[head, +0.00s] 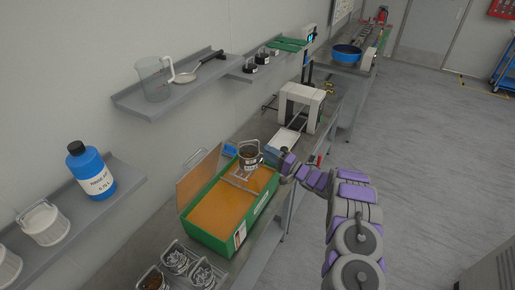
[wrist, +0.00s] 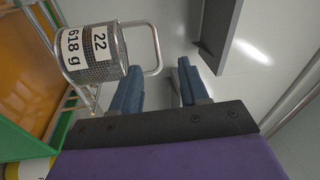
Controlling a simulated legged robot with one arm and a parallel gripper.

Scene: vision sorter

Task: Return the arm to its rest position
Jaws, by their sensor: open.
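My gripper (head: 285,164) is at the right rim of the green tank in the head view. In the wrist view my gripper (wrist: 160,88) shows two blue fingers apart with nothing between them. A wire-mesh basket (head: 249,157) sits on a metal rack over the tank, left of my gripper. In the wrist view the basket (wrist: 103,72) bears a label reading 22 and 618 g. Its wire handle reaches close to the fingertips; I cannot tell whether they touch.
The green tank (head: 209,236) holds orange liquid, its lid (head: 198,178) raised. Several baskets (head: 175,261) stand in front of it. A white device (head: 302,103) stands behind. Wall shelves (head: 180,92) carry a jug and a blue bottle (head: 90,172). The floor (head: 430,150) on the right is clear.

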